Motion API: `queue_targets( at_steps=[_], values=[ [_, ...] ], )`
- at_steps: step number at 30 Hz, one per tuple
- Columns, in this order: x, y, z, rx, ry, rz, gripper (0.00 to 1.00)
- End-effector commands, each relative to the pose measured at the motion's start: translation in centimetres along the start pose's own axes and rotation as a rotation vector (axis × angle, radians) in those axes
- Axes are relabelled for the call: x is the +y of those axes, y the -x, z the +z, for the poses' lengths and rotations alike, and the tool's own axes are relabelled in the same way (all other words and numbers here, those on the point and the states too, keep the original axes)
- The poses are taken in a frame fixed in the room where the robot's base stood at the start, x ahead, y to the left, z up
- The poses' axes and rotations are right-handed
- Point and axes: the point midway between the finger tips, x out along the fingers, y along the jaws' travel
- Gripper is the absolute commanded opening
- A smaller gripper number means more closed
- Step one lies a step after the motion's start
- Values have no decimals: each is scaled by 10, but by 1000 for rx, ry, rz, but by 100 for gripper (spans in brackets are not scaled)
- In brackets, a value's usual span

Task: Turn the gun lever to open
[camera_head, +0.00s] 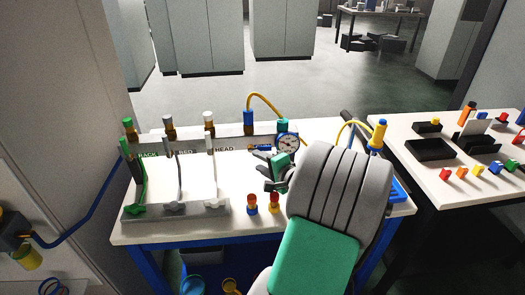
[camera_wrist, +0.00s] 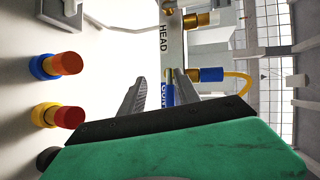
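The gun lever is a small blue handle (camera_head: 262,148) at the right end of the grey labelled rail, beside a round gauge (camera_head: 288,144). In the wrist view, blue with the letters GUN (camera_wrist: 168,94) shows between my fingers, close to the right one. My gripper (camera_head: 262,171) is open in front of the rail, and both fingers show apart in the wrist view (camera_wrist: 160,88). I cannot tell whether a finger touches the lever. The lever's lower part is hidden behind my gripper.
A blue hose fitting (camera_head: 249,122) with a yellow hose rises behind the rail. A second table (camera_head: 440,185) with small parts is at right.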

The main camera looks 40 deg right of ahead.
Motion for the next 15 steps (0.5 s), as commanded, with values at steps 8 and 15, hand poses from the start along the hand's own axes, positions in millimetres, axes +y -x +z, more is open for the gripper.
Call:
queue_targets(
  at_steps=[8, 15],
  values=[
    [-3, 4, -45, 95, -152, -109, 39],
    [-8, -42, -49, 95, -148, -106, 39]
  ],
)
